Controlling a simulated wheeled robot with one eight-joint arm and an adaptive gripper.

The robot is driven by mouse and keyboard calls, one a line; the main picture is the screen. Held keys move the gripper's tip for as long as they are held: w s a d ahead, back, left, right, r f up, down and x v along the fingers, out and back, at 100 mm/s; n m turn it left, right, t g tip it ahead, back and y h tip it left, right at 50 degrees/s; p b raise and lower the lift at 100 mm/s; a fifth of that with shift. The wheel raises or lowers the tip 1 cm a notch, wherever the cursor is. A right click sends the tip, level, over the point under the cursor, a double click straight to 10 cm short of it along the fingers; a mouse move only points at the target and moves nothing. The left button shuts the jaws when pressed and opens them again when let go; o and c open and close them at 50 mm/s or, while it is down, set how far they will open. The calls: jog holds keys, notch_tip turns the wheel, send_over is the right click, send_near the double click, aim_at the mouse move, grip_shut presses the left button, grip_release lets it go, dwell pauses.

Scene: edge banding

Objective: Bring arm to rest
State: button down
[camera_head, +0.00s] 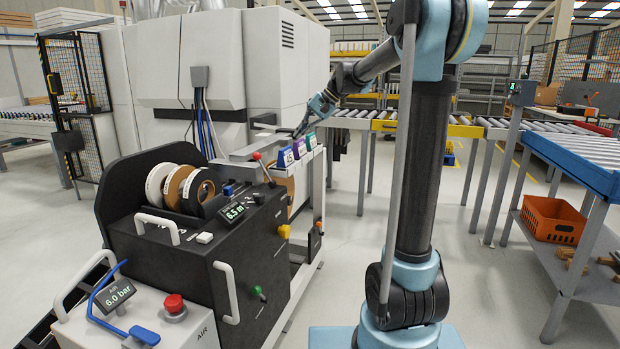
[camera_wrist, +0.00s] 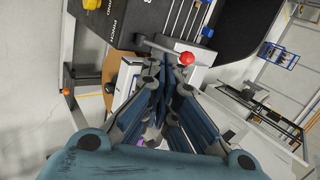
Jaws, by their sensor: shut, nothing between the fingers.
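My arm rises at the right of the head view, bends at the top and reaches left toward the black banding machine (camera_head: 200,245). My gripper (camera_head: 303,128) is at the far end of it, close above the blue, purple and green tags at the machine's right end. In the wrist view my gripper (camera_wrist: 162,72) has its fingers together with nothing between them. The tips lie near a lever with a red knob (camera_wrist: 187,58), which also shows in the head view (camera_head: 257,156). I cannot tell whether the fingers touch the lever.
Rolls of edge band (camera_head: 172,187) stand on the machine. A grey air unit (camera_head: 150,320) is in front. A roller conveyor (camera_head: 350,122) runs behind the gripper. An orange crate (camera_head: 553,220) sits on a shelf at the right. The floor between the machine and the right-hand bench is clear around my column.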

jog(key=s+d+f+n+h, duration=0.1)
jog(key=s+d+f+h, duration=0.1)
jog(key=s+d+f, duration=0.5)
jog(key=s+d+f+h, duration=0.3)
jog(key=s+d+f, duration=0.5)
jog(key=s, duration=1)
jog(key=s+d+f+n+t+h, duration=0.1)
jog(key=s+d+f+h, duration=0.2)
jog(key=s+d+f, duration=0.5)
jog(key=s+f, duration=0.4)
jog(key=s, duration=0.1)
jog(key=shift+s+f+n, duration=0.25)
jog(key=shift+f+n, duration=0.05)
jog(key=shift+d, duration=0.1)
jog(key=shift+w+f, duration=0.2)
jog(key=shift+w, duration=0.25)
